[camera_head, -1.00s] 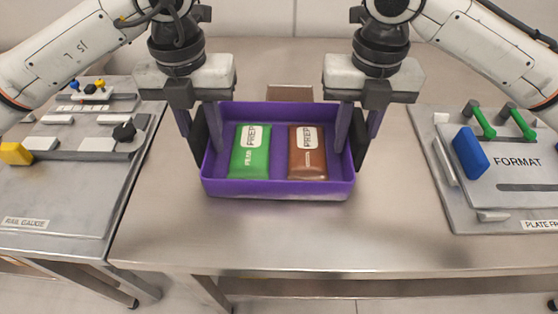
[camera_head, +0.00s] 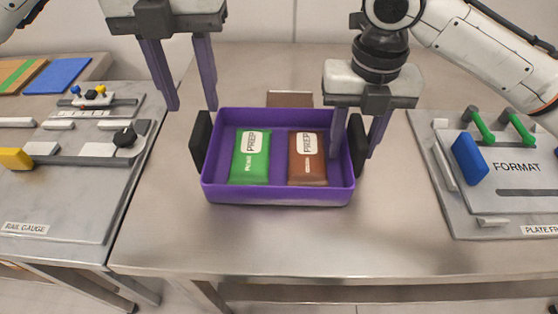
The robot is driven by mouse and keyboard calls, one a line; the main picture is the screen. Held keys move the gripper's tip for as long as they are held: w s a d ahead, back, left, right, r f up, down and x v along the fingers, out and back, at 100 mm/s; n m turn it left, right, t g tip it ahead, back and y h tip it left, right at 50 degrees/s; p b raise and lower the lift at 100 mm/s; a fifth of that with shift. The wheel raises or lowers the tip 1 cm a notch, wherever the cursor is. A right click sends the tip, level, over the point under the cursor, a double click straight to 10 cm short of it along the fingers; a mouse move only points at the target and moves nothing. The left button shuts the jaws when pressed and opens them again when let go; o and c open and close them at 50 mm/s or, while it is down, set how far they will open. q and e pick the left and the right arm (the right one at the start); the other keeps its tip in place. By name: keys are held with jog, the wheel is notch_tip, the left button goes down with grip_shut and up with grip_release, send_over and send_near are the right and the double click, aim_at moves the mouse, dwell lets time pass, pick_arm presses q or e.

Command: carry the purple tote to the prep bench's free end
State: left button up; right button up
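The purple tote (camera_head: 278,196) sits level on the steel bench, in the middle of the view. It holds a green packet (camera_head: 250,172) and a brown packet (camera_head: 307,172), both labelled PREP. A black grip stands at its left end (camera_head: 200,140) and another at its right end (camera_head: 358,146). My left gripper (camera_head: 191,106) is open and empty, raised above and left of the tote, clear of its left grip. My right gripper (camera_head: 357,155) is open around the tote's right end, one finger inside the wall and one outside, with gaps beside the black grip.
A rail gauge fixture (camera_head: 60,200) is on the left bench, with coloured boards (camera_head: 57,76) behind it. A plate frame fixture (camera_head: 515,205) lies to the right. A small brown block (camera_head: 289,99) stands behind the tote. The bench in front of the tote is bare.

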notch_tip(320, 180, up, 12)
dwell(0.6)
jog(key=shift+s, duration=0.1)
dwell(0.4)
